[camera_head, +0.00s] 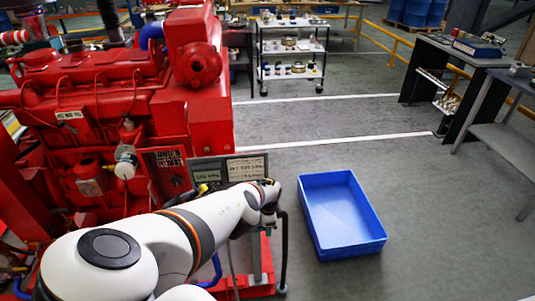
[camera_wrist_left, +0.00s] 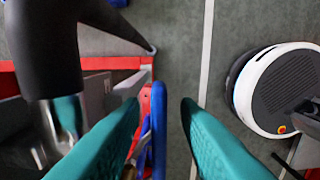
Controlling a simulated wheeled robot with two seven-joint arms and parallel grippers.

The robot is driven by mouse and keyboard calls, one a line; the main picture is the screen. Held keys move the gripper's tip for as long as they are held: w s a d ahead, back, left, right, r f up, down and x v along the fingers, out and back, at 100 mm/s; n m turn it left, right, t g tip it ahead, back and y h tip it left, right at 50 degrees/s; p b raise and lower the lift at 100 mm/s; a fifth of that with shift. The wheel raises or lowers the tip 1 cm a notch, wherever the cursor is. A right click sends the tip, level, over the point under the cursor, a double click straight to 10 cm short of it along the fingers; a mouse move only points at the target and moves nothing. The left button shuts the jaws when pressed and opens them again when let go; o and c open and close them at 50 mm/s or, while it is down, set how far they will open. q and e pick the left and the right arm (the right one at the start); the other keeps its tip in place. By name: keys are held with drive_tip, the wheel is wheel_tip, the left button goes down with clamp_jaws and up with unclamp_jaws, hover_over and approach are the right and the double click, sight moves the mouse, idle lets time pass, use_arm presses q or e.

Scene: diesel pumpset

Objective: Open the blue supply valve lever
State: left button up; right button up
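The blue supply valve lever (camera_wrist_left: 158,128) shows in the left wrist view as a narrow upright blue bar. My left gripper (camera_wrist_left: 160,106) is open, with its two teal fingers on either side of the bar. The bar is closer to the left finger, and a gap shows on its right. Depth between bar and fingertips is hard to judge. In the head view my left gripper (camera_head: 268,221) is small beside the front end of the red pumpset (camera_head: 180,120). My arm hides the lever there. My right gripper is not in view.
A black bent pipe (camera_head: 283,250) stands close to my left gripper; it also shows in the left wrist view (camera_wrist_left: 48,50). A blue bin (camera_head: 318,181) lies on the floor to the right. A shelf cart (camera_head: 292,48) stands behind. The floor right of the bin is clear.

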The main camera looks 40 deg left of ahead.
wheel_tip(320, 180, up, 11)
drive_tip(key=p, duration=1.1)
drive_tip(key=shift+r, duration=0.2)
